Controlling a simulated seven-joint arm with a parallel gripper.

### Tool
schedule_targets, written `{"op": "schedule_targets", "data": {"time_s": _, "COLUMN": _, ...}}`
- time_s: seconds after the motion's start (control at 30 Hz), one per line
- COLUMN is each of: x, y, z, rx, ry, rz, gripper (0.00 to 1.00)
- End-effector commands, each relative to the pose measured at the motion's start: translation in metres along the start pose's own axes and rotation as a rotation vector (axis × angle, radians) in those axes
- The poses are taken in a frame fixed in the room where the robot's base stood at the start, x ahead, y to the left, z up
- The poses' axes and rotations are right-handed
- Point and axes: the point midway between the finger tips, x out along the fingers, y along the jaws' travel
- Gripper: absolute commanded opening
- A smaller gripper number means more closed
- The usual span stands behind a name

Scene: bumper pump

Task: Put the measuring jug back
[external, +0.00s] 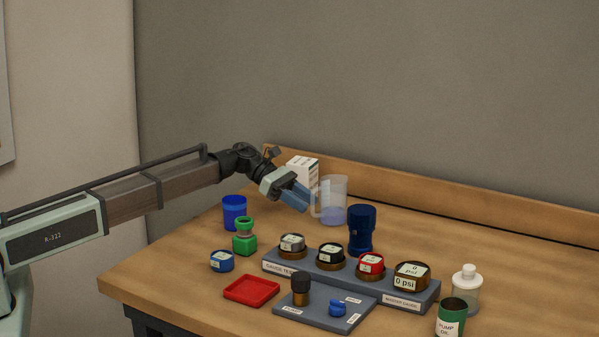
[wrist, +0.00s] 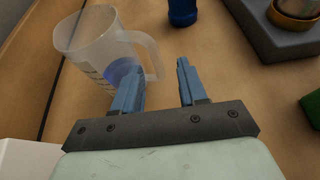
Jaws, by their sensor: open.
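The measuring jug (external: 333,200) is clear, with a little blue liquid at its bottom, and stands upright at the back of the table near the rear ledge. In the wrist view the jug (wrist: 92,45) is at upper left, with its handle (wrist: 150,55) turned toward my fingers. My gripper (external: 300,203) is open, with blue fingers, just left of the jug's handle in the external view.
A white box (external: 303,168) stands behind my gripper. A dark blue bottle (external: 361,230) stands right of the jug.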

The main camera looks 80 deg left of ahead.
Motion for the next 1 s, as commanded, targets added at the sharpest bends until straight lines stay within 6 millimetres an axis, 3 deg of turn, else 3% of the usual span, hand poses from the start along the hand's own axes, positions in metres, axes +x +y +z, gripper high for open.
{"op": "schedule_targets", "data": {"time_s": 0.2, "x": -0.044, "y": 0.000, "z": 0.000, "rx": 0.000, "ry": 0.000, "rz": 0.002, "gripper": 0.42}}
{"op": "schedule_targets", "data": {"time_s": 0.4, "x": -0.072, "y": 0.000, "z": 0.000, "rx": 0.000, "ry": 0.000, "rz": 0.001, "gripper": 0.42}}
{"op": "schedule_targets", "data": {"time_s": 0.63, "x": -0.087, "y": 0.000, "z": 0.000, "rx": 0.000, "ry": 0.000, "rz": 0.000, "gripper": 0.42}}
{"op": "schedule_targets", "data": {"time_s": 1.0, "x": -0.088, "y": 0.000, "z": 0.000, "rx": 0.000, "ry": 0.000, "rz": 0.000, "gripper": 0.42}}
